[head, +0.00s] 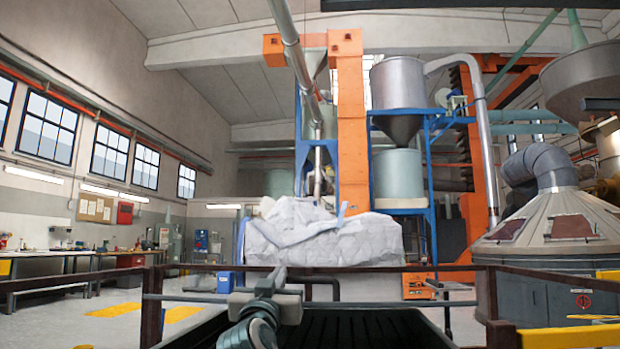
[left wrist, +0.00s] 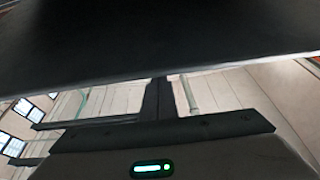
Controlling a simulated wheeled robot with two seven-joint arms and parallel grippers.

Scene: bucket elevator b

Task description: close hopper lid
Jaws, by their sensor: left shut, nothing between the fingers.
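My left gripper (head: 277,274) rises from the bottom of the head view, in front of a dark ribbed hopper (head: 345,328). In the head view I cannot tell the lid from the opening of this hopper. In the left wrist view the fingers of the gripper (left wrist: 158,96) are together with nothing between them. A large dark flat panel (left wrist: 150,40) fills the top of that view, very close to the fingertips; it may be the hopper lid. I cannot tell whether the fingers touch it. My right gripper is not in view.
Brown railings (head: 390,268) run behind and beside the hopper. Yellow rails (head: 570,336) are at the lower right. A large wrapped grey pile (head: 325,240) stands beyond, below an orange column (head: 351,130). A conical machine (head: 560,225) is at the right. Open floor lies at left.

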